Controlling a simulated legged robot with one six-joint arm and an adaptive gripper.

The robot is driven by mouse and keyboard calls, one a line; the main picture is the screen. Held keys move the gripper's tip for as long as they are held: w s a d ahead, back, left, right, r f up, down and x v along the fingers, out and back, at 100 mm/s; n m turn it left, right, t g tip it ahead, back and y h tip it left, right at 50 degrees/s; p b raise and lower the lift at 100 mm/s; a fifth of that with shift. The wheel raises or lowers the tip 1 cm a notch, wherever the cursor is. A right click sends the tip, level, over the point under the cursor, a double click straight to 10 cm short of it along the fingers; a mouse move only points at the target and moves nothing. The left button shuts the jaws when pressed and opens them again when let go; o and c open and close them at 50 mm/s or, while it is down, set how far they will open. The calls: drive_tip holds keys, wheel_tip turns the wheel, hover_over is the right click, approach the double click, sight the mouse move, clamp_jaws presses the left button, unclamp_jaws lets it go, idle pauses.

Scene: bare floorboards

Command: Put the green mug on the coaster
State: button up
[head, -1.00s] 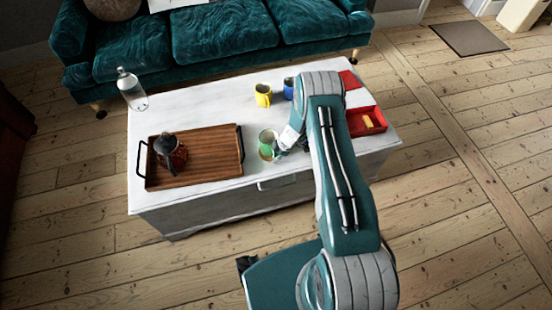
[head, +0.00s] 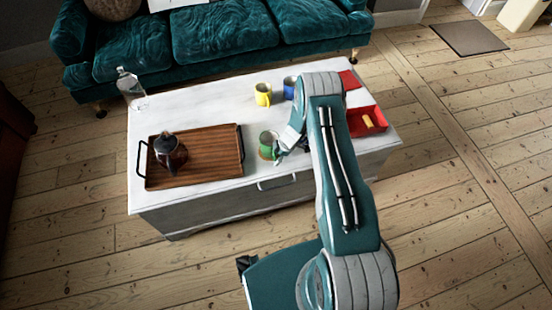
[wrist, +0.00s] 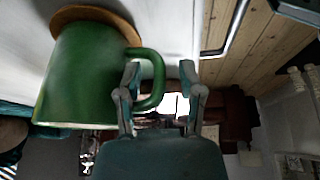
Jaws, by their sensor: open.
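The green mug (head: 266,146) is near the front middle of the white table. In the wrist view the mug (wrist: 85,75) is large, with its base at the round brown coaster (wrist: 100,14). The mug appears to stand upright on the coaster; that view is upside down. My gripper (wrist: 160,85) is open, its fingers either side of the outer part of the mug's handle. In the head view my gripper (head: 279,153) is at the mug's right side, and the coaster is mostly hidden.
A wooden tray (head: 205,160) with a dark teapot (head: 171,152) lies to the left. A yellow mug (head: 263,95) and a blue mug (head: 289,88) stand behind. A red box (head: 377,128) is at the right, and a clear bottle (head: 131,89) at the back left.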

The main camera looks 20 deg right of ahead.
drive_tip(key=w+v, duration=0.1)
drive_tip(key=v, duration=1)
drive_tip(key=s+a+r+m+t+h, duration=0.1)
drive_tip(key=s+a+r+m, duration=0.1)
drive_tip(key=r, duration=0.8)
drive_tip(key=s+a+r+m, duration=0.1)
drive_tip(key=s+r+m, duration=0.1)
drive_tip(key=r, duration=0.9)
drive_tip(key=s+a+r+m+t+h, duration=0.1)
drive_tip(key=s+a+r+m, duration=0.15)
drive_tip(key=r, duration=0.75)
drive_tip(key=s+r+m+t+h, duration=0.1)
drive_tip(key=s+r+m, duration=0.4)
drive_tip(key=s, duration=0.6)
drive_tip(key=s+a+r+m+t+h, duration=0.1)
drive_tip(key=s+r+m, duration=0.3)
drive_tip(key=s+r, duration=0.5)
drive_tip(key=s, duration=0.3)
drive_tip(key=shift+s+a+m+t, duration=0.25)
drive_tip(key=shift+s+m+t, duration=0.1)
drive_tip(key=shift+t, duration=0.05)
